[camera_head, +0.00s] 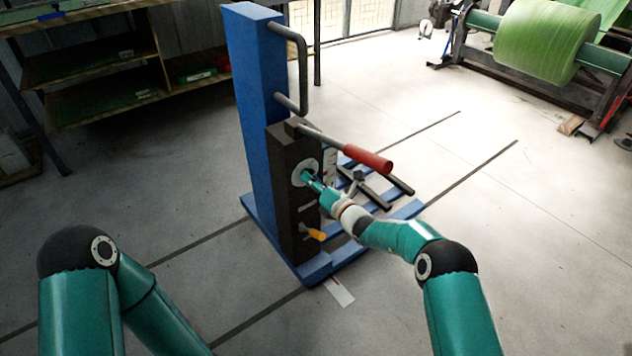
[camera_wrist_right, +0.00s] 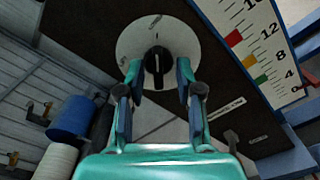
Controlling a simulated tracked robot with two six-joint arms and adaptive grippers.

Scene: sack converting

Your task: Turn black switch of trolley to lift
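The trolley (camera_head: 254,110) is a blue upright post with a dark panel (camera_head: 286,215) and blue base legs. The black switch (camera_wrist_right: 158,62) sits on a round white dial (camera_wrist_right: 135,42) on that panel; the dial also shows in the head view (camera_head: 299,171).
A red-handled lever (camera_head: 367,159) sticks out just above my right gripper. A yellow-orange handle (camera_head: 316,235) is lower on the panel. A coloured scale (camera_wrist_right: 258,45) is beside the dial. Shelves (camera_head: 95,98) stand at left, a green film roll (camera_head: 546,42) at back right. Floor at right is clear.

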